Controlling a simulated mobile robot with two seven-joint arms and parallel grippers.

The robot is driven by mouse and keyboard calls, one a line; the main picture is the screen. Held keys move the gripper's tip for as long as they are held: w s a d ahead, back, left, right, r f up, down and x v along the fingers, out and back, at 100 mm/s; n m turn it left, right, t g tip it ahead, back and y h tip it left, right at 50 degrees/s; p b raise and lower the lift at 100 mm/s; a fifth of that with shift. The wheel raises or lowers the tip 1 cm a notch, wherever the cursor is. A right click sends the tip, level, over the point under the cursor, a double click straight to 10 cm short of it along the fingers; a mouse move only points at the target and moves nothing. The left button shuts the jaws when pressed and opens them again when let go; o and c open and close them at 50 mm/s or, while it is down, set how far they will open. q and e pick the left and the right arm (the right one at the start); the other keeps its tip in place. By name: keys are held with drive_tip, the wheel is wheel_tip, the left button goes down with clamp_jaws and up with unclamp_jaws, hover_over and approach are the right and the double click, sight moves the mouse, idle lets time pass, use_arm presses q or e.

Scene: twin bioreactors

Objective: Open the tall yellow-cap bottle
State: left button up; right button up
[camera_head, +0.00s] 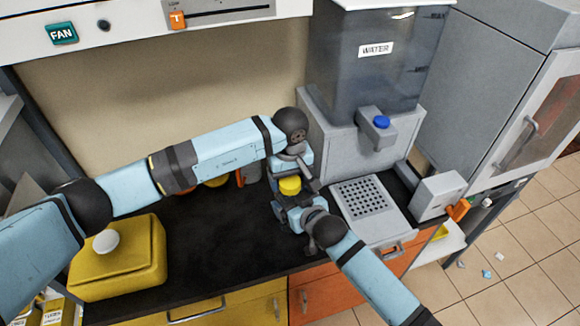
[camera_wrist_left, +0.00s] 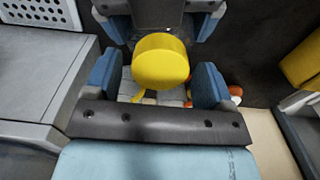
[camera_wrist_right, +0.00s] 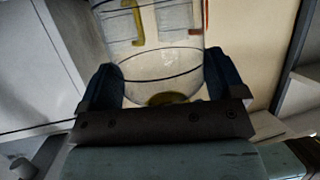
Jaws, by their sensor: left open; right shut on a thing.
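The tall bottle's yellow cap (camera_head: 290,184) shows between my two grippers in the head view. In the left wrist view the cap (camera_wrist_left: 161,60) is seen from above and hides most of the bottle. The clear bottle body (camera_wrist_right: 160,65) fills the middle of the right wrist view. My right gripper (camera_head: 297,213) is shut on the bottle body, below the cap. My left gripper (camera_head: 292,168) is open above the bottle, its fingers (camera_wrist_left: 155,82) spread on either side of the cap with gaps. Whether it touches the cap I cannot tell.
A water dispenser (camera_head: 345,145) with a drip grate (camera_head: 364,197) stands right of the bottle. A yellow container with a white knob (camera_head: 120,265) stands at left on the black worktop (camera_head: 215,245). Other bottles behind my left arm are partly hidden. The front middle worktop is clear.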

use_arm(q)
drive_tip(key=shift+f, duration=0.55)
drive_tip(key=shift+c, duration=0.2)
drive_tip(key=c, duration=0.9)
drive_tip(key=n, duration=0.4)
drive_tip(key=shift+n, duration=0.4)
drive_tip(key=n, duration=0.5)
drive_tip(key=o, duration=1)
